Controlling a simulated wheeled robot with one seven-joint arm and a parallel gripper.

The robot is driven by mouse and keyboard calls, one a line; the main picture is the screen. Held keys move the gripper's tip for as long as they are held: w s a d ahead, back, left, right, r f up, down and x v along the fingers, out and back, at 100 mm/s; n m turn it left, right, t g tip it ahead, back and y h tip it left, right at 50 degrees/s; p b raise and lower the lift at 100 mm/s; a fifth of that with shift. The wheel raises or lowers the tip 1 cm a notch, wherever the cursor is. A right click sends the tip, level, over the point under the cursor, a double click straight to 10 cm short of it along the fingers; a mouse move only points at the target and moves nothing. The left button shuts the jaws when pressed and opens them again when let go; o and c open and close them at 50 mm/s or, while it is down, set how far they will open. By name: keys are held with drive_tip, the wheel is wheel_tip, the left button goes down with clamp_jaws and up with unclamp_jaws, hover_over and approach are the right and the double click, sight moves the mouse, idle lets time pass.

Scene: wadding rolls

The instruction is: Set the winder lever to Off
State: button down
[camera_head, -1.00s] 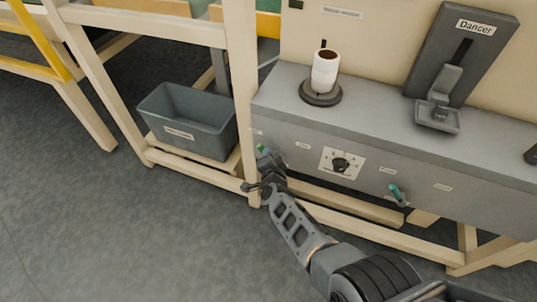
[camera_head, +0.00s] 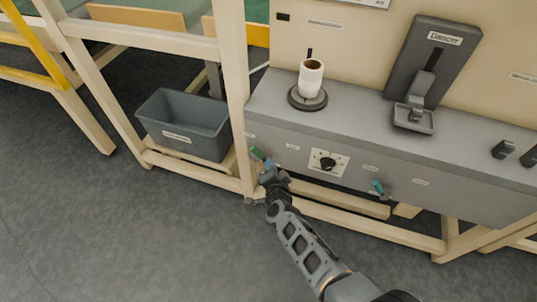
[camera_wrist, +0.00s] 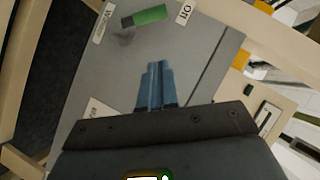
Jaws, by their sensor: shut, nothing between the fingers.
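The winder lever, a green handle on a dark pivot, shows in the wrist view (camera_wrist: 150,15) and at the left end of the grey panel in the head view (camera_head: 257,153). In the wrist view its green end points at a white label (camera_wrist: 185,12) that appears to read Off, upside down. Another label (camera_wrist: 103,23), hard to read, sits beside the pivot. My gripper (camera_wrist: 155,68) has its blue fingers together, with nothing between them. The fingertips are apart from the handle in that view. In the head view my gripper (camera_head: 268,164) is just right of and below the lever.
A dial (camera_head: 327,163) and a teal lever (camera_head: 377,187) are farther right on the same panel (camera_head: 460,195). A grey bin (camera_head: 185,122) stands left of a cream frame post (camera_head: 232,90). A white roll (camera_head: 311,77) stands on top. The floor in front is clear.

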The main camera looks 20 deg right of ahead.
drive_tip(key=shift+p+v, duration=0.75)
drive_tip(key=shift+v, duration=1)
drive_tip(key=shift+w, duration=0.1)
